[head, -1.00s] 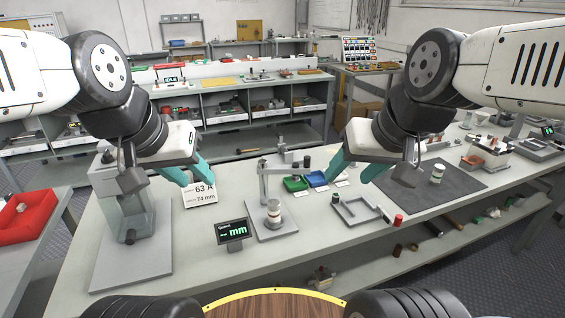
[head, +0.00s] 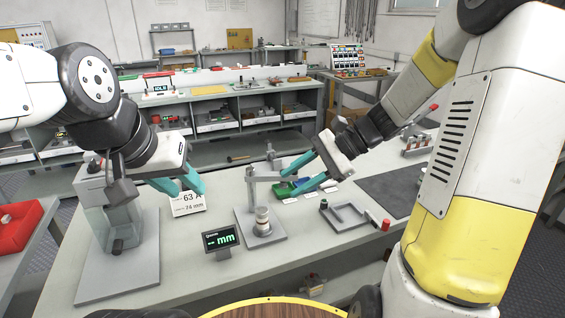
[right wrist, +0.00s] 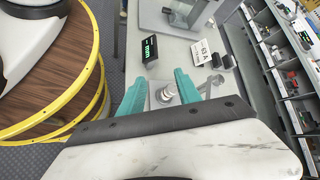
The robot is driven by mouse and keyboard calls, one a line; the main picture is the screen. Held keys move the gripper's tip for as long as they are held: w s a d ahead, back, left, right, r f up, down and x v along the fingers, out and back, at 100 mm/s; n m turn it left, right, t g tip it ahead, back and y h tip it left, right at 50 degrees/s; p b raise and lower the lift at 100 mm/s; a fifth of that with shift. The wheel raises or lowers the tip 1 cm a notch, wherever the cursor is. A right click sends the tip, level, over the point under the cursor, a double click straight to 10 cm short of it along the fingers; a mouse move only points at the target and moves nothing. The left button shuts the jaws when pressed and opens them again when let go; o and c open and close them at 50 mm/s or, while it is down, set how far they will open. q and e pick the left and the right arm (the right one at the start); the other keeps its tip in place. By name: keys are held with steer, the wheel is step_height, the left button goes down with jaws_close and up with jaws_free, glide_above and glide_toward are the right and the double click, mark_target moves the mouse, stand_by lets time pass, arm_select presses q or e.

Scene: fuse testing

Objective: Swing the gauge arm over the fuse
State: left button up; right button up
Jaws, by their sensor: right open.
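The gauge stand (head: 270,233) is a grey base with an upright post, and its gauge arm (head: 265,175) reaches from the post top towards the right and back. The fuse (head: 262,221), a pale cylinder with metal ends, stands upright on the base in front of the post; the arm appears off to its side. My right gripper (head: 283,186) is open just right of the arm; contact cannot be told. In the right wrist view its teal fingers (right wrist: 160,88) stand apart with the base beyond. My left gripper (head: 186,191) is open and empty behind the card.
A readout (head: 220,238) showing mm stands left of the gauge. A 63 A, 74 mm card (head: 187,204) stands behind it. A green bin (head: 285,188) lies close to my right fingers.

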steer(key=w+d+f+m+t+y, duration=0.3)
steer(key=w+m, duration=0.3)
steer(key=w, duration=0.1)
steer(key=w+d+f+m+t+y, duration=0.35)
steer(key=w+m, duration=0.25)
steer(key=w, duration=0.2)
steer(key=shift+h, duration=0.25)
steer(key=x, duration=0.8)
steer(key=shift+s+a+f, duration=0.1)
steer(key=shift+a+f, duration=0.05)
jaws_close()
steer(key=shift+t, duration=0.25)
